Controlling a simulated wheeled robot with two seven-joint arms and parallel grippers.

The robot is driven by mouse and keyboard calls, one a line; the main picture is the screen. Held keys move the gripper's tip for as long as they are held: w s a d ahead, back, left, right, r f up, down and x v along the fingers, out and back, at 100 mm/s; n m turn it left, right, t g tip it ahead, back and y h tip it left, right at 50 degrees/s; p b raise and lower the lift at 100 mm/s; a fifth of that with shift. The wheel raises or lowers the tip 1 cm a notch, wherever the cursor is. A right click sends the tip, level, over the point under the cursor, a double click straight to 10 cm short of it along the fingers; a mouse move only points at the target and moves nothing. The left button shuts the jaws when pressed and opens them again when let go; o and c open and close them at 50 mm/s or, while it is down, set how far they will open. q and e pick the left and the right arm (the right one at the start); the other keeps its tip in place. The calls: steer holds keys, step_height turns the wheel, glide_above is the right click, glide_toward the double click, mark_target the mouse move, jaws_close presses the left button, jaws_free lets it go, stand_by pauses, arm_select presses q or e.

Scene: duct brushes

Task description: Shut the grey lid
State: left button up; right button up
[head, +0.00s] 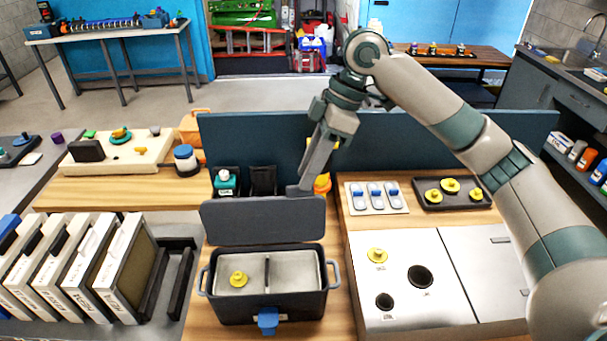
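The grey lid (262,222) stands open and nearly upright at the back edge of a dark blue box (262,308). The box has side handles and a blue latch (268,321) on its front. Its light grey inside (295,270) shows, with a dark divider and a yellow knobbed piece (238,279) in the left part. My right gripper (300,190) points down at the lid's top right edge. I cannot tell whether it touches the lid, and its fingers overlap so their opening is hidden. My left gripper is not in view.
A dark blue panel (430,138) stands behind the workbench. Right of the box is a metal plate (405,310) with round holes and a yellow knob. Upright filter frames (125,262) stand at left. Small bins (263,181) and an orange object (322,183) are behind the lid.

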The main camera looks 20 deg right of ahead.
steer(key=shift+x, duration=1.45)
jaws_close()
steer(key=shift+r, duration=0.1)
